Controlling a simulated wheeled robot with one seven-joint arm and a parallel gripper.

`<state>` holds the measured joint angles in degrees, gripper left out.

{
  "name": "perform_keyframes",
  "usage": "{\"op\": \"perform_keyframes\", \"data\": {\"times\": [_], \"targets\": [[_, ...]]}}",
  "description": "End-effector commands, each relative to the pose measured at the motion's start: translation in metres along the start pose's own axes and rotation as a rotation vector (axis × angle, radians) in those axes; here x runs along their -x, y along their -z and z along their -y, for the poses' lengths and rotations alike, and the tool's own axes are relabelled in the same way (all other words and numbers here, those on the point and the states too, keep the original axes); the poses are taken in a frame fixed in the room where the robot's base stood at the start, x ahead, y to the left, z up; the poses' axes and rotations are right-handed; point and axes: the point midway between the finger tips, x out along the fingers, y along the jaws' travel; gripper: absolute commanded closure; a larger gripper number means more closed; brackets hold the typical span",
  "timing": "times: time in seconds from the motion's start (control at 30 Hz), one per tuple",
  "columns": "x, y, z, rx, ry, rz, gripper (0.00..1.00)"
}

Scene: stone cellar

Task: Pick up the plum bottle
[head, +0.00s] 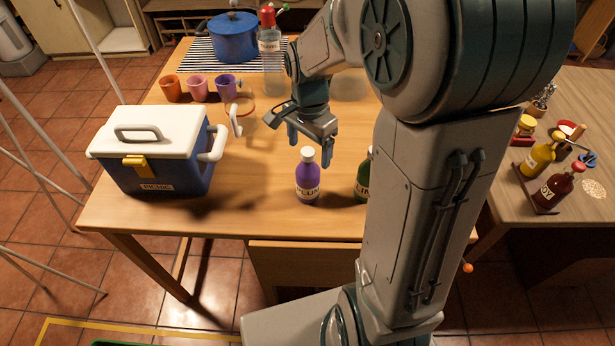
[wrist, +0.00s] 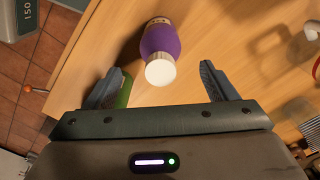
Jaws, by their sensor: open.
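The plum bottle (head: 308,180) is purple with a white cap and a pale label reading PLUM. It stands upright near the front edge of the wooden table (head: 270,220). My gripper (head: 312,148) is open and empty, above and behind the bottle in the head view. In the wrist view the plum bottle (wrist: 160,48) shows its white cap, ahead of and between the two spread fingers of my gripper (wrist: 165,90). The fingers do not appear to touch it. A green bottle (head: 362,180) stands just right of it, partly hidden by my arm.
A white-lidded blue picnic cooler (head: 150,165) stands at the left. Three cups (head: 198,87), a glass jug (head: 240,105), a clear bottle (head: 271,65) and a blue pot (head: 233,40) are farther back. A side table (head: 560,95) at the right holds more bottles.

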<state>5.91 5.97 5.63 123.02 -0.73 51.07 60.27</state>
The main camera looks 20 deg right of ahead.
Motion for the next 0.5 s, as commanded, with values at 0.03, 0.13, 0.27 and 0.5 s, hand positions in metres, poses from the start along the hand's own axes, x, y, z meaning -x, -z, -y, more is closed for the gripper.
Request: {"op": "perform_keyframes", "data": {"times": [0.03, 0.13, 0.27, 0.5], "targets": [[-0.004, -0.001, 0.0, 0.001, -0.001, 0.001, 0.21], [-0.009, -0.001, 0.0, 0.002, -0.001, 0.001, 0.21], [-0.025, -0.002, 0.0, 0.005, -0.004, 0.002, 0.21], [-0.056, -0.002, 0.001, 0.005, -0.002, 0.001, 0.21]]}}
